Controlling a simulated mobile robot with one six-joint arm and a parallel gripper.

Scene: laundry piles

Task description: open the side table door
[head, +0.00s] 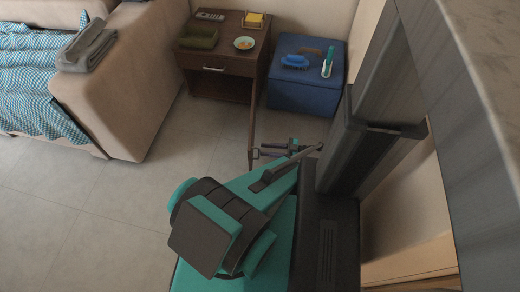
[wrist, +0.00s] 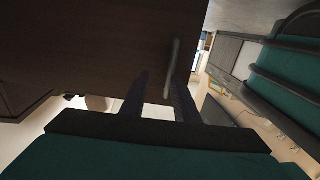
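The brown side table (head: 232,62) stands against the back wall in the head view. Its door (head: 252,125) is swung out toward me and shows nearly edge-on as a thin dark strip, with the lower compartment (head: 222,88) uncovered. In the wrist view the door's brown panel (wrist: 90,50) fills the upper left, with a pale bar handle (wrist: 172,68) near its edge. My gripper (wrist: 162,76) is open, its fingers either side of the handle's lower end; contact cannot be told. In the head view my gripper (head: 268,150) is at the right of the door's near end.
A blue storage box (head: 300,95) with a blue brush (head: 295,62) stands right of the table. A beige sofa (head: 125,75) is at the left. Small items, including a bowl (head: 244,43), lie on the tabletop. The tiled floor (head: 120,200) in front is clear.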

